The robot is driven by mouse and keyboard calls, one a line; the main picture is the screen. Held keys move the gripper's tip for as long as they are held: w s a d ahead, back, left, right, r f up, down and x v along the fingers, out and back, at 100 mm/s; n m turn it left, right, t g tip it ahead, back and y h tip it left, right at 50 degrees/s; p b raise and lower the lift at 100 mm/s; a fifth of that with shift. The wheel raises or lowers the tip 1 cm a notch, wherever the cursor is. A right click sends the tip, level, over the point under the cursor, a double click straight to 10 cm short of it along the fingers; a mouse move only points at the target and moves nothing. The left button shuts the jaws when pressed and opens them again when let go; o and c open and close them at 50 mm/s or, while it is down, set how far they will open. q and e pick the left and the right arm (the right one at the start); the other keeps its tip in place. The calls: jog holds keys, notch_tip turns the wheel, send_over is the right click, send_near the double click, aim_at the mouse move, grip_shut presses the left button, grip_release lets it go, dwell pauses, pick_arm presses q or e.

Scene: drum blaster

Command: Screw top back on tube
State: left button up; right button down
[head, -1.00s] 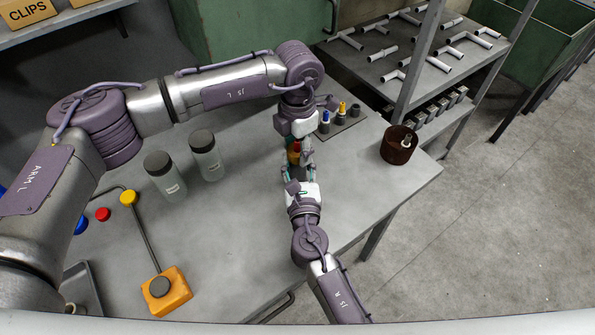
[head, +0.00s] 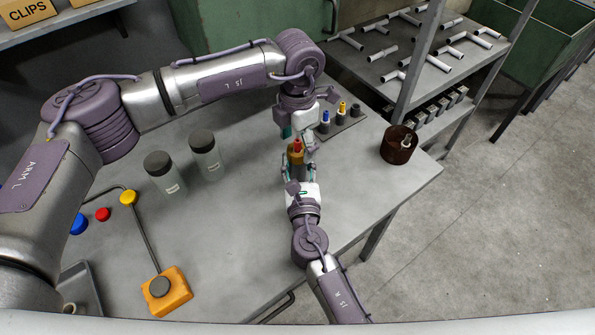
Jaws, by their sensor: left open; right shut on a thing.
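A gold-brown tube (head: 296,157) stands upright at the middle of the workbench, with a red top (head: 297,145) at its upper end. I cannot tell whether the top is threaded tight or only resting there. My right gripper (head: 298,166) comes from the front and is shut on the tube, its fingers on either side of the body. My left gripper (head: 297,134) is open, pointing down just behind the red top, apart from it as far as I can see. Its far finger is partly hidden.
A small rack (head: 343,125) with blue-topped and yellow-topped tubes stands behind right. A brown cup (head: 398,146) is near the right edge. Two dark-lidded jars (head: 207,160) stand left. An orange button box (head: 172,294) is at front left.

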pick_arm(q)
notch_tip(320, 180, up, 10)
jog(key=shift+r, duration=0.1)
pick_arm(e)
jog(key=c, duration=0.6)
grip_release()
jog(key=shift+o, duration=0.2)
jog(key=s, duration=0.4)
jog(key=s+d, duration=0.1)
jog(key=s, duration=0.7)
jog(key=shift+d, duration=0.15)
